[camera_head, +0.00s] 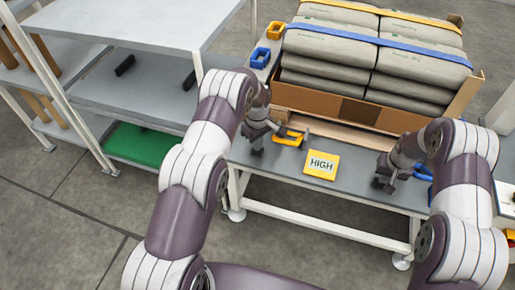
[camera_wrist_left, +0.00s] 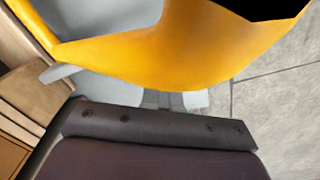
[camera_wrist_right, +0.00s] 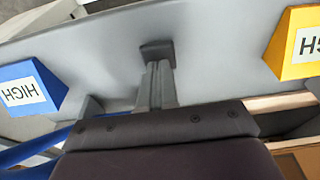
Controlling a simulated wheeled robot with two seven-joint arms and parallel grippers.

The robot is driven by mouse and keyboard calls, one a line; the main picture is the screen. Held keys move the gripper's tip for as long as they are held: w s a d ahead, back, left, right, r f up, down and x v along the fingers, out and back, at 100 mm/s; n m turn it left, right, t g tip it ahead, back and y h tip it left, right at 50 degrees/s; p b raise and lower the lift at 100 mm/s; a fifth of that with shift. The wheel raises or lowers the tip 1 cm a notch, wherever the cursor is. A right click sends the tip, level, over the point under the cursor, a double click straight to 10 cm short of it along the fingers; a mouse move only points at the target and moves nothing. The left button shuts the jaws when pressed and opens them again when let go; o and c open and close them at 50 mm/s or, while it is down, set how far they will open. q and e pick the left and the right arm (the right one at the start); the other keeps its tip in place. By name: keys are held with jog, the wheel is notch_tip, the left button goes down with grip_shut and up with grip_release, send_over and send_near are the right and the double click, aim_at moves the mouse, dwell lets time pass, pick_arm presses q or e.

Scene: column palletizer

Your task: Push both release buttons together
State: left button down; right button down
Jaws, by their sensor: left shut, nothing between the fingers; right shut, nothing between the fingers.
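I cannot make out any part as a release button for sure. A yellow block labelled HIGH (camera_head: 321,165) lies on the grey table, between my grippers. A yellow frame-shaped piece (camera_head: 290,138) is beside my left gripper (camera_head: 257,150), which is shut and empty at the table's left end. A yellow piece (camera_wrist_left: 180,55) fills much of the left wrist view and hides most of the fingers. My right gripper (camera_head: 383,183) is shut and empty above the table's right part. A blue block labelled HIGH (camera_wrist_right: 28,90) and a yellow one (camera_wrist_right: 298,45) flank it in the right wrist view.
Stacked grey sacks (camera_head: 330,50) with yellow and blue straps sit in a cardboard tray (camera_head: 320,104) behind my grippers. A blue frame (camera_head: 260,57) and a yellow frame (camera_head: 275,30) are at back left. A shelf rack (camera_head: 130,75) stands left. The floor in front is clear.

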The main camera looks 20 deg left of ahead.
pick_arm(q)
jog(key=shift+f, duration=0.15)
notch_tip(320, 180, up, 7)
dwell(1.7)
